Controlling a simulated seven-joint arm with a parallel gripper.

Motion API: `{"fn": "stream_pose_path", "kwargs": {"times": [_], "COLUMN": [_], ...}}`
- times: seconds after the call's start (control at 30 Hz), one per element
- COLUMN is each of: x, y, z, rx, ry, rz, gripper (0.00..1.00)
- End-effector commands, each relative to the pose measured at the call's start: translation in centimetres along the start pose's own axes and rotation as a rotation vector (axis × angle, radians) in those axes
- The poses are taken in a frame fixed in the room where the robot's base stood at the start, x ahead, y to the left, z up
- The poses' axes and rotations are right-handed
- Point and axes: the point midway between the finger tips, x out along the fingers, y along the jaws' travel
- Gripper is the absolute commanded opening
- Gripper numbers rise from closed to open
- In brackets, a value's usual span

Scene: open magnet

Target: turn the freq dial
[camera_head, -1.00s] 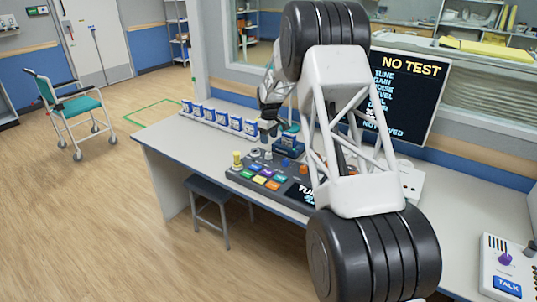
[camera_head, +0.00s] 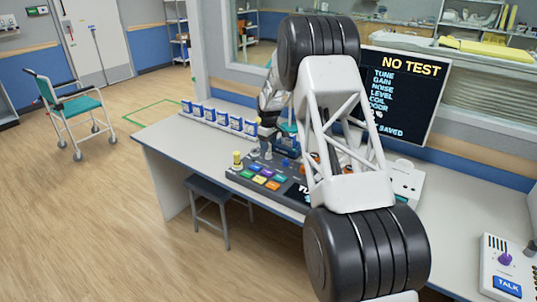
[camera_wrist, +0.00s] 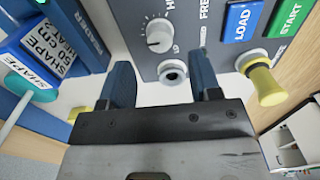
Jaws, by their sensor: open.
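A small grey round post (camera_wrist: 172,72) shows nearer, between the fingers. In the head view my arm hides much of the console (camera_head: 262,178), and the dial cannot be made out.
A yellow knob (camera_wrist: 262,80) stands right of the fingers, near the blue LOAD button (camera_wrist: 243,20) and green START button (camera_wrist: 288,17). A blue SHAPE block (camera_wrist: 50,50) is at left. The screen (camera_head: 408,90) stands behind the console.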

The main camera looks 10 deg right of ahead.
Motion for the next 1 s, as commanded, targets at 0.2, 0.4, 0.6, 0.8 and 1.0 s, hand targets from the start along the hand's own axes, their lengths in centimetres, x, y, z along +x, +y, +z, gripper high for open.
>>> {"fn": "stream_pose_path", "kwargs": {"times": [0.2,0.4,0.6,0.8,1.0], "x": [2.8,4.7,5.5,5.5,5.5], "y": [0.0,0.0,0.0,0.0,0.0], "z": [0.0,0.0,0.0,0.0,0.0], "rx": [0.000,0.000,0.000,0.000,0.000], "ry": [-0.001,0.000,0.000,0.000,0.000], "rz": [-0.001,0.000,0.000,0.000,0.000], "gripper": [0.58,0.58,0.58,0.58,0.38]}}
